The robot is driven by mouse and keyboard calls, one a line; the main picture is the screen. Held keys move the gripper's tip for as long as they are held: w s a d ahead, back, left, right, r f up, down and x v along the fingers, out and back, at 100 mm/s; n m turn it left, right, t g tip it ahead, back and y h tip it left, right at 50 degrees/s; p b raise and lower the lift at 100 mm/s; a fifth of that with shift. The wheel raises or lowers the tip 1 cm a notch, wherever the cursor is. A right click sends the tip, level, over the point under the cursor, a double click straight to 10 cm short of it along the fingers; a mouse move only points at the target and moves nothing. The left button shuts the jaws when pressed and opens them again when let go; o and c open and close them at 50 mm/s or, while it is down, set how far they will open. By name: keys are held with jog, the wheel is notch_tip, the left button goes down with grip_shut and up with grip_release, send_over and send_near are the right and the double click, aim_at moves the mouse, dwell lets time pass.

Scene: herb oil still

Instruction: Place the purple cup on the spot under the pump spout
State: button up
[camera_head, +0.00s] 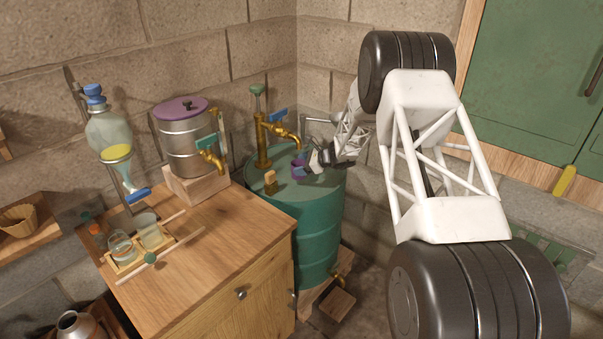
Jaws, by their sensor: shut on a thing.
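The purple cup (298,168) is small in view, over the lid of the green barrel (318,230). My gripper (305,168) comes in from the right and is shut on the cup. Its fingers hide part of the cup. The brass pump (263,145) stands on the barrel lid, and its spout (292,136) curves out to the right. The cup is below the spout's end in the picture. I cannot tell whether the cup touches the lid or hangs just above it. No marked spot can be made out under the spout.
A small wooden block (271,181) is on the lid left of the cup. A steel pot (187,145) with a purple lid and tap stands left of the barrel. Stone walls meet behind the pump.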

jog(key=shift+f, duration=1.75)
jog(key=shift+f, duration=0.1)
jog(key=o, duration=1.1)
jog(key=shift+v, duration=0.85)
jog(key=v, duration=1)
jog(key=shift+s+d+r, duration=0.1)
jog(key=shift+d+r, duration=0.05)
jog(key=shift+r, duration=0.05)
